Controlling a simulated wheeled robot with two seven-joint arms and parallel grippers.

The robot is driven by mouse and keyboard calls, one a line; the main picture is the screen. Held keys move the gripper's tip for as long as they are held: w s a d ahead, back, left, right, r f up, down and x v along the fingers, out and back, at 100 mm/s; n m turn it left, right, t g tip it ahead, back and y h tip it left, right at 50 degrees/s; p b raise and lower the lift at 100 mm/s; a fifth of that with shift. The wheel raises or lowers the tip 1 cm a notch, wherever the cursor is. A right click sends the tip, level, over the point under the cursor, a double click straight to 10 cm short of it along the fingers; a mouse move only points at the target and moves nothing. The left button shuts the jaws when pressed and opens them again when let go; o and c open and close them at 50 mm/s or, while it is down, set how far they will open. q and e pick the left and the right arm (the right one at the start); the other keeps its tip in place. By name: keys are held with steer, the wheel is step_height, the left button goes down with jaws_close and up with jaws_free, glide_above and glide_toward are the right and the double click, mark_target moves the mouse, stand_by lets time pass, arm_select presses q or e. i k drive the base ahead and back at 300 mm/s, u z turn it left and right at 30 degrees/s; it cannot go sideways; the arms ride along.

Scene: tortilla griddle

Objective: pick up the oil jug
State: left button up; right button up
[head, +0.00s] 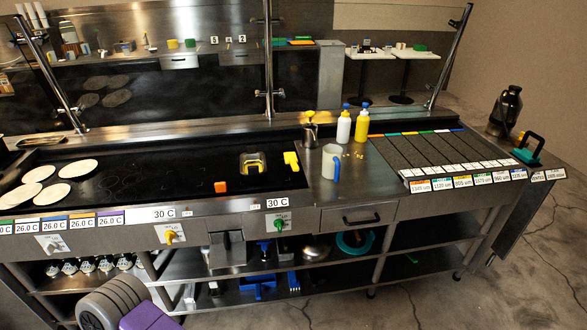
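A pale grey jug (331,161) with a blue handle stands upright on the steel counter right of the black griddle; it looks like the oil jug, though no label on it is readable. A small metal container (310,134) with a yellow top stands just behind it to the left. A white bottle (343,128) and a yellow bottle (362,126), both with blue caps, stand behind it to the right. Neither of my grippers can be made out, and nothing is seen touching the jug.
Pale tortillas (51,194) lie on the griddle (190,167) at the left. A yellow tool (253,163), a yellow scraper-like piece (291,160) and an orange block (220,187) lie nearer the jug. A ridged dark board (425,150) lies right of it. A metal post (268,60) rises behind the griddle.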

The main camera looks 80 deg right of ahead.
mark_target(331, 158)
steer(key=z, duration=2.55)
steer(key=k, duration=0.25)
steer(key=z, duration=1.1)
steer(key=i, duration=1.25)
steer(key=u, duration=0.35)
